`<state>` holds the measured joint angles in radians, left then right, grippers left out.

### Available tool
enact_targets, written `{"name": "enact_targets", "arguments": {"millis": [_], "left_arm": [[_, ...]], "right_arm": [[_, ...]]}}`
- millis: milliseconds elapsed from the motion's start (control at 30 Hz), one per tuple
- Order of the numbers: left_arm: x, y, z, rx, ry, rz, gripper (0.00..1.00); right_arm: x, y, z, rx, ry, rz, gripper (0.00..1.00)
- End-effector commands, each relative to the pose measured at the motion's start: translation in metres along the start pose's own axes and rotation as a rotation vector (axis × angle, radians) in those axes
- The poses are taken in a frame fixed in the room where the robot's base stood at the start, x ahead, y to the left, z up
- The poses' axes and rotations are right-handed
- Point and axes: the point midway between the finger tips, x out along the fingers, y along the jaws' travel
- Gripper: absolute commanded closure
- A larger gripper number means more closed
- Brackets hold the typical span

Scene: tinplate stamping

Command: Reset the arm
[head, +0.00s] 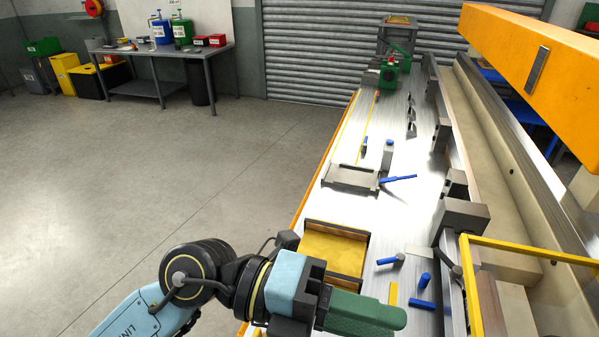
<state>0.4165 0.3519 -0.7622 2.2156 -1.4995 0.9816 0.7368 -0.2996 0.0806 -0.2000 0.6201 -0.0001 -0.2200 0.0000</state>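My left arm comes in from the lower left, light blue and black. Its gripper (394,321) has green fingers pointing right, low over the near part of the metal bench. The fingers overlap from this angle, so I cannot tell whether they are open or shut. I see nothing clearly held between them. My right gripper is not in view.
The long metal bench (345,205) carries a yellow-floored tray (334,247), a grey plate fixture (351,178) and several blue-handled tools (398,179). An orange beam (535,75) and yellow rail (530,248) stand at right. The floor (150,190) at left is clear.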

Motion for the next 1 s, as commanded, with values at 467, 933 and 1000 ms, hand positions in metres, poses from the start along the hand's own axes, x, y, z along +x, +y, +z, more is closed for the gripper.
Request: {"name": "enact_targets", "arguments": {"millis": [467, 933, 1000], "left_arm": [[-0.17, -0.051, 0.101, -0.497, -0.923, -1.0, 0.68], [-0.286, 0.193, 0.009, -1.504, -1.935, -0.906, 0.68], [-0.283, 0.217, -0.019, -1.64, -2.01, -0.818, 0.68]], "right_arm": [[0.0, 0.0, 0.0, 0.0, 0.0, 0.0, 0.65], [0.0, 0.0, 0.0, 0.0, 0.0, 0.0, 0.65], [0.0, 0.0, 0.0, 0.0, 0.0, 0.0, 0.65]]}}
